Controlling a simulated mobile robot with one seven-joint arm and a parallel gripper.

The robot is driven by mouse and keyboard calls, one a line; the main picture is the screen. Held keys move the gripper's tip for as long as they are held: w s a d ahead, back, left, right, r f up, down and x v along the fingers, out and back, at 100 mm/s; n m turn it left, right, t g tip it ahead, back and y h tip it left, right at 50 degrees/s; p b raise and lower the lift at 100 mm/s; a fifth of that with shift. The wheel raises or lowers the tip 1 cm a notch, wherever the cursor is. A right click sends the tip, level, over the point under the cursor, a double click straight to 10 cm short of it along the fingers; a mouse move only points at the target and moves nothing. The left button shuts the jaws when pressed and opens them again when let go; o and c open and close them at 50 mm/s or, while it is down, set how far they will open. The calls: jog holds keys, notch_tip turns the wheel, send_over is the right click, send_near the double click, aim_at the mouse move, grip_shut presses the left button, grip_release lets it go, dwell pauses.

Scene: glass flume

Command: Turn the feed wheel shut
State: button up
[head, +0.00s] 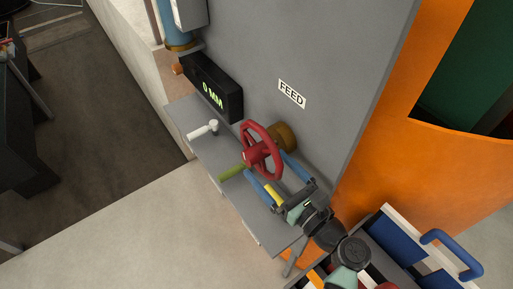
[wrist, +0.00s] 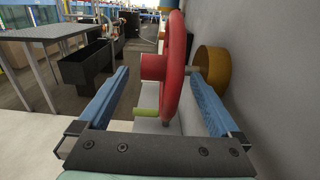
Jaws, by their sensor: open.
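The red feed wheel (head: 274,136) stands on the grey panel, below and left of the FEED label (head: 291,94). A brass-coloured round mount (head: 287,135) sits behind it. An olive-green handle (head: 231,172) sticks out beside its lower rim, and this also shows in the wrist view (wrist: 147,112). My gripper (head: 265,162) is open with its blue fingers at the wheel. In the wrist view, the wheel's rim (wrist: 173,65) and hub (wrist: 152,66) appear between the fingers (wrist: 158,71). I cannot tell whether either finger touches the wheel.
A black display (head: 213,88) reading "0 MM" is on the panel, up and left of the wheel. A white-handled lever (head: 203,131) is left of the wheel, above a grey shelf (head: 215,160). An orange wall (head: 385,140) stands at right. Pale floor lies at lower left.

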aim_at(261, 158)
jog(key=shift+p+x, duration=0.3)
jog(key=shift+x, duration=2.3)
jog(key=shift+d, duration=0.1)
grip_shut()
